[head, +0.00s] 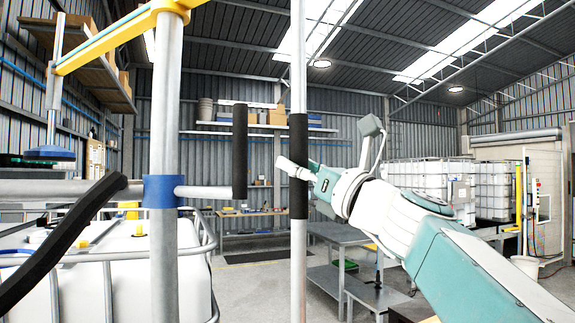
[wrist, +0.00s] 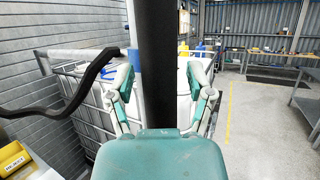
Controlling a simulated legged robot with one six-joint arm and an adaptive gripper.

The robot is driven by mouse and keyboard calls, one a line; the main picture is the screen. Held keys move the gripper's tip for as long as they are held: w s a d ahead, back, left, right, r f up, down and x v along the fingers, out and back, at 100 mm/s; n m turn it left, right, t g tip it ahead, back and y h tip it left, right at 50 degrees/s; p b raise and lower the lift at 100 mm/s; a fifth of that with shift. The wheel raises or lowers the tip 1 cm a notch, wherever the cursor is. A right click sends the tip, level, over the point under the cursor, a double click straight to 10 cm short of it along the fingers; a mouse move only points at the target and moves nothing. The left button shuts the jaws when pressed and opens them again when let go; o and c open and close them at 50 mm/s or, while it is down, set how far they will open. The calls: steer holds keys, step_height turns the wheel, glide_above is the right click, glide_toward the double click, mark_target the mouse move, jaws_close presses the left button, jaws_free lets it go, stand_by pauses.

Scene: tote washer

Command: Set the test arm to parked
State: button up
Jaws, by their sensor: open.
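The test arm seems to be the yellow overhead arm (head: 118,36) on a grey post with a blue collar (head: 160,190), in the head view. A blue disc (head: 50,154) hangs from its left part. A side bar from the collar carries an upright black handle (head: 240,150). My gripper (head: 292,170) is open and empty, right of that handle and overlapping a black-sleeved pole (head: 298,215). In the wrist view a thick black upright (wrist: 157,60) stands between the spread fingers; which black piece it is, and any contact, I cannot tell.
A white caged tote (head: 130,270) stands below the yellow arm. A black hose (head: 60,245) curves across the left. Grey tables (head: 345,237) stand beyond my arm, with more totes (head: 495,190) behind. A yellow bin (wrist: 12,160) is at the wrist view's lower left. Floor at its right is clear.

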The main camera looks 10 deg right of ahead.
steer(key=shift+a+r, duration=0.1)
steer(key=shift+a, duration=0.05)
jaws_close()
steer(key=shift+w, duration=0.1)
